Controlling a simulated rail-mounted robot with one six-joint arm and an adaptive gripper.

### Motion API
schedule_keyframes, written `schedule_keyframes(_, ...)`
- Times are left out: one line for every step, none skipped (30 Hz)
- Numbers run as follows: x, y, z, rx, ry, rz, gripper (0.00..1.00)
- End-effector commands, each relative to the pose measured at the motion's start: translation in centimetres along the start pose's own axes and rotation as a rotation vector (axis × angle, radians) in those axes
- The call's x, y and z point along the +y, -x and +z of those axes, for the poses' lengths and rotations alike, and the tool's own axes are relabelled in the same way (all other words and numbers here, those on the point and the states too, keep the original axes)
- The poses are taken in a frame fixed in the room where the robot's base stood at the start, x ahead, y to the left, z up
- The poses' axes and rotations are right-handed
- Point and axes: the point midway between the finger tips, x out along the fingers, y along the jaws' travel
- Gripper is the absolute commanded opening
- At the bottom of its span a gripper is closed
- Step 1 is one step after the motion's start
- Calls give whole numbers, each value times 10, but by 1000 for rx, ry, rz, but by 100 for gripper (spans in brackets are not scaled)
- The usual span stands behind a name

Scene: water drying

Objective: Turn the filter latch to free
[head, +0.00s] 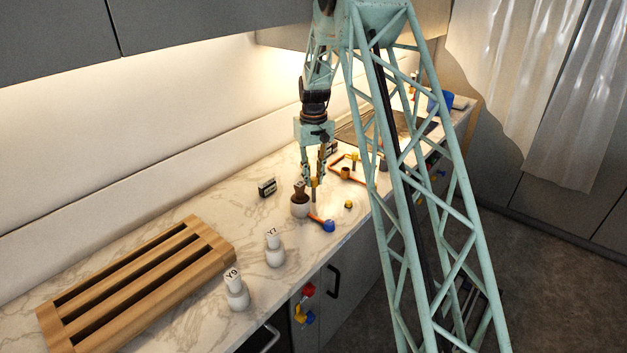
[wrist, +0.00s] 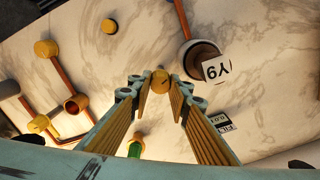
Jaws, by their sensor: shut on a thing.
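My gripper (head: 313,181) points down over the counter, with its fingertips on a small yellow-orange knob that I take to be the filter latch. In the wrist view my gripper (wrist: 158,98) has its two ribbed fingers on either side of this knob (wrist: 160,79), which bears a thin dark mark. The fingers hide part of its sides, and I cannot tell from the mark which setting it is at. In the head view the knob is mostly hidden by the fingertips.
A blue ball (head: 328,226) on an orange bar lies in front. Copper pipes with yellow fittings (wrist: 75,105) lie nearby. Two white bottles (head: 275,252) (head: 237,295) and a slatted wooden rack (head: 205,230) stand nearer.

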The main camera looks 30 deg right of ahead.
Motion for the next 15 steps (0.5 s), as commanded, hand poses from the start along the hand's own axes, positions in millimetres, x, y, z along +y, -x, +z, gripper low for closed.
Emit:
schedule_keyframes(0, 0, -1, 2, -36, 0, 7)
schedule_keyframes(0, 0, -1, 2, -59, 0, 7)
schedule_keyframes(0, 0, -1, 2, -90, 0, 7)
schedule_keyframes(0, 0, -1, 2, -114, 0, 7)
schedule_keyframes(0, 0, -1, 2, -137, 0, 7)
schedule_keyframes(0, 0, -1, 2, -166, 0, 7)
schedule_keyframes(0, 0, -1, 2, -187, 0, 7)
schedule_keyframes(1, 0, -1, 2, -207, 0, 7)
schedule_keyframes(1, 0, -1, 2, -233, 0, 7)
schedule_keyframes(1, 0, -1, 2, -252, 0, 7)
schedule_keyframes(1, 0, -1, 2, -269, 0, 7)
schedule_keyframes(1, 0, -1, 2, -291, 0, 7)
schedule_keyframes(1, 0, -1, 2, -306, 0, 7)
schedule_keyframes(1, 0, -1, 2, -321, 0, 7)
schedule_keyframes(1, 0, -1, 2, -337, 0, 7)
